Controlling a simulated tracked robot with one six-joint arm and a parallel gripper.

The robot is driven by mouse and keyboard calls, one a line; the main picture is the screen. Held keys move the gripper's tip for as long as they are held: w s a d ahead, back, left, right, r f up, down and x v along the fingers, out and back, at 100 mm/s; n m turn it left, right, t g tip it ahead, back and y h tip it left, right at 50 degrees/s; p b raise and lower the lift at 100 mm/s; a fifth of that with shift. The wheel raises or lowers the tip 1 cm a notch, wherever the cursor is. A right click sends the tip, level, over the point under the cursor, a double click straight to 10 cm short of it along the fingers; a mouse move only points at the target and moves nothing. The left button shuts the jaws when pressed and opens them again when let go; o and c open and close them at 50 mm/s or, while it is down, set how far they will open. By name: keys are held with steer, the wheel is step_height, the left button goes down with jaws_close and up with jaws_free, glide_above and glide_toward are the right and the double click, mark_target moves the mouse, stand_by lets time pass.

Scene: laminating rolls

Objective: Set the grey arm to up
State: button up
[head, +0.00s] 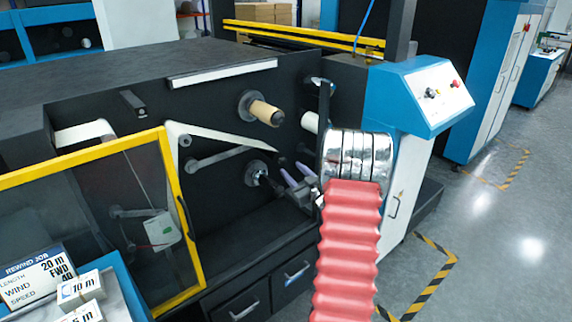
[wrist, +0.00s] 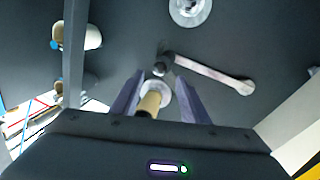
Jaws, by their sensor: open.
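A grey arm (wrist: 215,78) shows in the wrist view, on the dark machine face just beyond my fingertips. It slants from a dark knob at its left end to a rounded right end. In the head view a grey arm (head: 220,157) lies nearly level on the machine front, its right end slightly higher; I cannot be sure it is the same one. My gripper (head: 295,172) is open before the lower spindle (head: 255,172). In the wrist view, a tan cylinder with a pale disc (wrist: 150,102) shows between its fingers; whether they touch it is unclear.
A tan core (head: 264,112) juts out above. A yellow-framed clear guard (head: 182,215) stands at left. A rewind job card (head: 38,275) and small marked blocks (head: 80,288) sit front left. A blue control console (head: 420,95) is at right. Floor at right is open.

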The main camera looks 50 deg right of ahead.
mark_target(285, 163)
steer(key=shift+x, duration=3.15)
steer(key=shift+a, duration=0.1)
steer(key=shift+c, duration=0.2)
jaws_close()
